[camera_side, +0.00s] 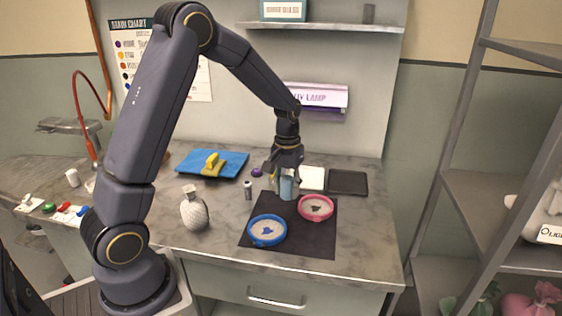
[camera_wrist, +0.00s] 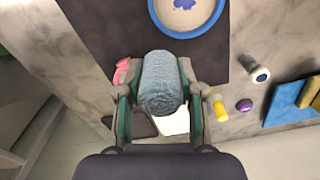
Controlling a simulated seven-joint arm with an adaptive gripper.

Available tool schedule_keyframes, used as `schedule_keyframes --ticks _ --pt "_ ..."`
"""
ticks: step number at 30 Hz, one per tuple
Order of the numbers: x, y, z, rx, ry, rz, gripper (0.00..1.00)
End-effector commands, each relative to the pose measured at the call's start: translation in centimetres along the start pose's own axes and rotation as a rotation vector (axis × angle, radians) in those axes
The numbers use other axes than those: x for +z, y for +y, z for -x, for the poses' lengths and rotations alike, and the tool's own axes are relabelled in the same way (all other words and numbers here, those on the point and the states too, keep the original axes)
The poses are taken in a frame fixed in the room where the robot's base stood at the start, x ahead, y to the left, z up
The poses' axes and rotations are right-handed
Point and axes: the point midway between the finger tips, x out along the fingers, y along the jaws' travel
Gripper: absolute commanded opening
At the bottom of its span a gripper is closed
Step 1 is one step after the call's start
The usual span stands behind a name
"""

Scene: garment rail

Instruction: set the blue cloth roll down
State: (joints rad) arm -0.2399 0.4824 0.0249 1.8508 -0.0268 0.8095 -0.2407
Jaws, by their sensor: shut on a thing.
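The blue cloth roll (camera_wrist: 160,82) is a light blue-grey rolled towel. My gripper (camera_wrist: 160,95) is shut on it, with one finger on each side in the wrist view. In the side view my gripper (camera_side: 286,178) points down with the roll (camera_side: 288,188) below it, at the back of the black mat (camera_side: 304,241). The roll looks upright there. I cannot tell whether its lower end touches the mat.
A blue-rimmed dish (camera_side: 267,231) and a pink-rimmed dish (camera_side: 315,208) sit on the mat near the roll. White and black squares (camera_side: 348,182) lie behind right.

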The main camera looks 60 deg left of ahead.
Motion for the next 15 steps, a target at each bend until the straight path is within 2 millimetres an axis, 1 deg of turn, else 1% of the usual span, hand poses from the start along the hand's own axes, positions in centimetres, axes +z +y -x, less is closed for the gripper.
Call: schedule_keyframes --ticks 1,2,3,5,6,8,9,12,15 --pt "-1.3 -2.6 0.1 0.0 0.003 0.09 0.18" --pt "-1.9 -4.2 0.2 0.001 0.003 0.144 0.18" --pt "-2.7 -6.4 0.2 0.001 0.004 0.215 0.18" --pt "-3.7 -9.8 0.3 0.002 0.007 0.318 0.18" --pt "-4.0 -12.1 0.3 0.001 0.007 0.382 0.18" --pt "-4.4 -15.3 0.3 0.001 0.01 0.467 0.18" --pt "-4.4 -17.2 0.3 0.001 0.011 0.516 0.18" --pt "-4.2 -21.4 0.1 -0.001 0.014 0.608 0.18" --pt "-3.5 -24.1 -0.1 -0.002 0.012 0.669 0.18"
